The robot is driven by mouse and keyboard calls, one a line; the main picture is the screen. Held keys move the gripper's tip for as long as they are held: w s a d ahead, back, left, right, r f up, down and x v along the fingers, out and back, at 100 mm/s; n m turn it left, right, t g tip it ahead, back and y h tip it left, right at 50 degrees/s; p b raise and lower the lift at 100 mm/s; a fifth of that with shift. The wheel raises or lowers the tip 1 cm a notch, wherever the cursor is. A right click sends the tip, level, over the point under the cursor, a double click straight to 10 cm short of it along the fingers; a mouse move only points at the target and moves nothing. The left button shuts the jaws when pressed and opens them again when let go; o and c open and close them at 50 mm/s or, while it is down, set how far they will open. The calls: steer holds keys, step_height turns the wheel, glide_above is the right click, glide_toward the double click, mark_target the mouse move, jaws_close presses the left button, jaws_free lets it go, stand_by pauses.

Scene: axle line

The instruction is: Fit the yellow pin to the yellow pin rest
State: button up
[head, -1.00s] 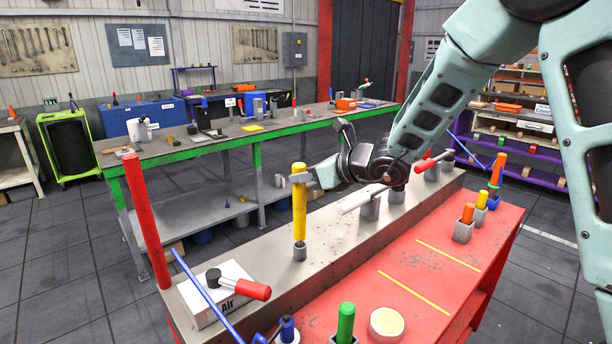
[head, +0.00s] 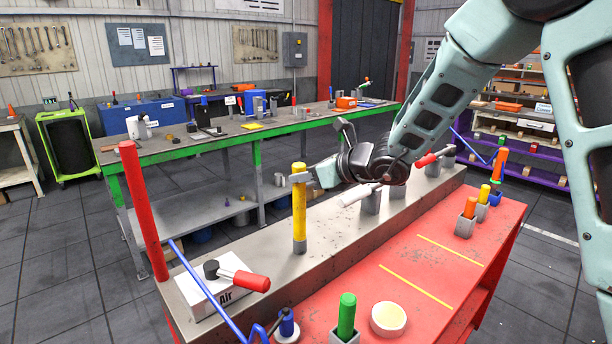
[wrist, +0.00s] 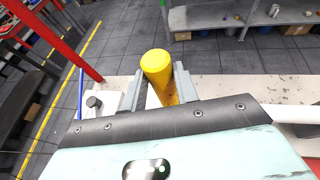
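The yellow pin (head: 299,215) stands upright on the bench's grey ledge, its lower end at a short grey round rest (head: 299,247). The pin's foot appears to be inside the rest, though the depth of fit is hidden. My gripper (head: 299,178) reaches in from the right and is shut on the pin's upper part. In the wrist view, my gripper (wrist: 160,88) has one finger on each side of the yellow pin (wrist: 157,64). The pin's lower end and the rest are hidden there.
A white box marked Air (head: 215,296) with a red-handled tool stands left on the ledge. A red post (head: 143,210) rises behind it. Grey holders with tools stand to the right, near my wrist. A green-handled pin (head: 346,315) stands in front. The red top's middle is clear.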

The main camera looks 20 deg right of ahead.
steer(key=o, duration=0.4)
steer(key=shift+c, duration=0.2)
steer(key=shift+s+d, duration=0.1)
steer(key=b+v, duration=0.2)
steer(key=v, duration=1.5)
steer(key=s+a+f+n+g, duration=0.4)
steer(key=s+a+n, duration=0.2)
steer(key=a+n, duration=0.1)
steer(key=s+a+f+n+g, duration=0.4)
steer(key=s+a+n+g, duration=0.1)
steer(key=s+a+n, duration=0.15)
steer(key=s+a+f+n+g+h, duration=0.1)
steer(key=s+f+n+h, duration=0.2)
steer(key=s+n, duration=0.3)
steer(key=s+a+f+n+g+h, duration=0.1)
steer(key=s+f+n+h, duration=0.3)
steer(key=n, duration=1.3)
steer(key=s+a, duration=0.1)
steer(key=s, duration=0.2)
